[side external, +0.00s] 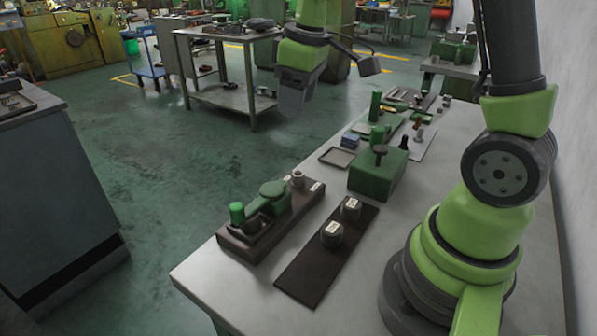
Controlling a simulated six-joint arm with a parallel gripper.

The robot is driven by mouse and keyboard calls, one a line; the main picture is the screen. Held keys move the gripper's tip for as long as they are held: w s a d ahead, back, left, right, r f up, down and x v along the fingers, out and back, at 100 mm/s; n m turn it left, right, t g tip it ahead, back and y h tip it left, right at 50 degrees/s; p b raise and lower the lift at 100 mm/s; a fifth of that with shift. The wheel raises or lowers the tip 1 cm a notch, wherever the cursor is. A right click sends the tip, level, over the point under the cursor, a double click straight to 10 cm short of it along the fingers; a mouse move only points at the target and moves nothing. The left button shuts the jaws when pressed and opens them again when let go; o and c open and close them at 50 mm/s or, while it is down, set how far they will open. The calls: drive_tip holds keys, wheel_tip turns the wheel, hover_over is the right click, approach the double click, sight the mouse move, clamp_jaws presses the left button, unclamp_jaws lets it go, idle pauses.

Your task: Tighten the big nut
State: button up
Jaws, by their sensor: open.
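My gripper (293,100) hangs in the air at upper centre, beyond the left edge of the bench top, pointing down. It is open, and nothing shows in it. It is well apart from the parts on the bench. I cannot tell for sure which part is the big nut. A grey metal nut-like piece (297,180) stands at the far end of a brown fixture (262,238) that also carries green parts. Two grey labelled metal pieces, a nearer one (332,236) and a farther one (351,211), stand on a dark plate (318,270).
A green block (376,180) with a dark knob sits mid-bench. Beside it are a shallow tray (337,157) and small blue blocks (350,140). Several tools and upright parts crowd the far bench. A grey cabinet (55,190) stands at left; open floor lies between.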

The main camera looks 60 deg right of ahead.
sight(298, 173)
drive_tip(key=w+d+f+n, duration=0.1)
drive_tip(key=f, duration=0.5)
drive_tip(key=w+d+f+n+g, duration=0.1)
drive_tip(key=d+f, duration=0.1)
drive_tip(key=f, duration=0.5)
drive_tip(key=w+d+f+n+g, duration=0.1)
drive_tip(key=f, duration=0.5)
drive_tip(key=shift+d+f, duration=0.2)
drive_tip(key=shift+d, duration=0.1)
drive_tip(key=c, duration=0.9)
